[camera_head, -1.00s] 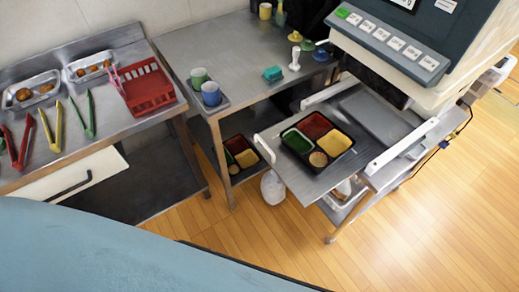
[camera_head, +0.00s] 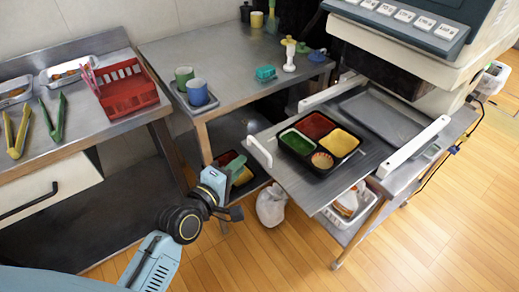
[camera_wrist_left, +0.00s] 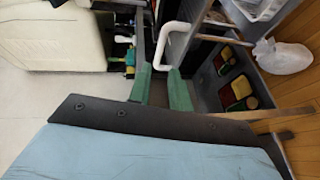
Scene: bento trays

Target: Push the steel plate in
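The steel plate (camera_head: 312,198) is pulled out from under the big machine, with a white handle (camera_head: 259,151) on its near left edge. A black bento tray (camera_head: 283,153) with red, green and yellow compartments and a small round cup lies on the plate. My left gripper (camera_head: 232,166) is below and left of the handle in the head view, apart from it. In the left wrist view its green fingers (camera_wrist_left: 160,82) are spread and empty, with the white handle (camera_wrist_left: 173,38) ahead of them. My right gripper does not show.
White rails (camera_head: 413,147) flank the plate. The steel table (camera_head: 225,45) holds two cups, a teal block and small pieces. A red rack (camera_head: 125,92) stands on the left counter. Another bento tray (camera_head: 246,190) lies on the lower shelf. A white bag (camera_head: 271,205) sits below the plate.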

